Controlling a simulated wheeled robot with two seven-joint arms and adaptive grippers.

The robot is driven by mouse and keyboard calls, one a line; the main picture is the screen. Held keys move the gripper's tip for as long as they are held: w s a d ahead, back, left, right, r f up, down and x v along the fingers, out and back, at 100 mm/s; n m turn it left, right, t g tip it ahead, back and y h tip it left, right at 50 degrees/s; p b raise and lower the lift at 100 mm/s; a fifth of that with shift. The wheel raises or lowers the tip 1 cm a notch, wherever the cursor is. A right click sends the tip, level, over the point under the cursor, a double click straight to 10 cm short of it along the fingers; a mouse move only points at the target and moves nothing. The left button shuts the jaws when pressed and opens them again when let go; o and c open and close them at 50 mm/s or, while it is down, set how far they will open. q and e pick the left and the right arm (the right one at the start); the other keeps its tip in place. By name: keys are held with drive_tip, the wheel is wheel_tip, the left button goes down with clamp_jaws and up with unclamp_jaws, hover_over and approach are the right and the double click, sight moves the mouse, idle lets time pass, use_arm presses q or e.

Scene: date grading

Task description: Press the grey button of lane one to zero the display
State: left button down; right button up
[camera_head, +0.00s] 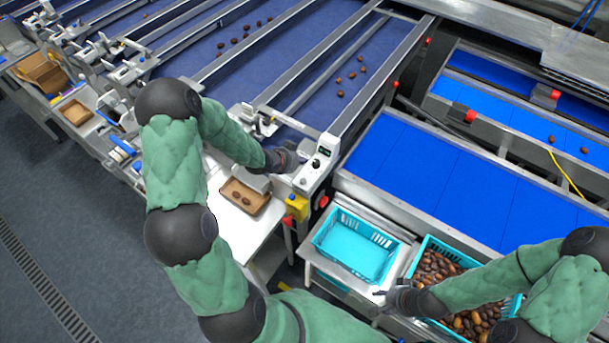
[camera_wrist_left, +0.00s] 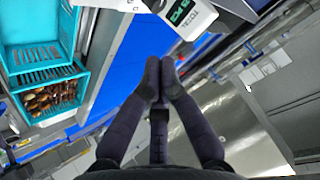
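The control box (camera_head: 318,160) is pale, with a small dark display and round controls on its face. It stands at the near end of a lane's rail. In the left wrist view the green-lit display (camera_wrist_left: 181,12) shows at the top edge; its reading is not legible to me, and I cannot pick out the grey button there. My left gripper (camera_head: 288,156) is just left of the box in the head view. Its fingers (camera_wrist_left: 160,62) are together and empty, apart from the box. My right gripper (camera_head: 376,302) is beside the crates, its fingers apart and empty.
A tray with dates (camera_head: 262,208) lies on the white table left of the box. An empty turquoise crate (camera_head: 330,252) and a date-filled crate (camera_head: 412,262) stand at the front right. A yellow block (camera_head: 297,207) and red button (camera_head: 323,202) sit below the box.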

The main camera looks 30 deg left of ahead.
use_arm(q)
drive_tip(key=shift+f, duration=0.15)
drive_tip(key=b, duration=0.6)
hover_over(301, 181)
wheel_tip(301, 181, down, 8)
drive_tip(key=shift+r, duration=0.2)
drive_tip(key=shift+f+b, duration=0.4)
drive_tip(key=shift+f, duration=0.1)
drive_tip(key=shift+d, duration=0.1)
idle(0.8)
drive_tip(key=shift+f+b, duration=0.4)
drive_tip(key=shift+b, duration=0.1)
drive_tip(key=shift+f+b, duration=0.45)
idle(0.6)
drive_tip(key=shift+r, duration=0.1)
drive_tip(key=shift+r+p, duration=0.6)
drive_tip(key=shift+r, duration=0.15)
drive_tip(key=shift+r, duration=0.1)
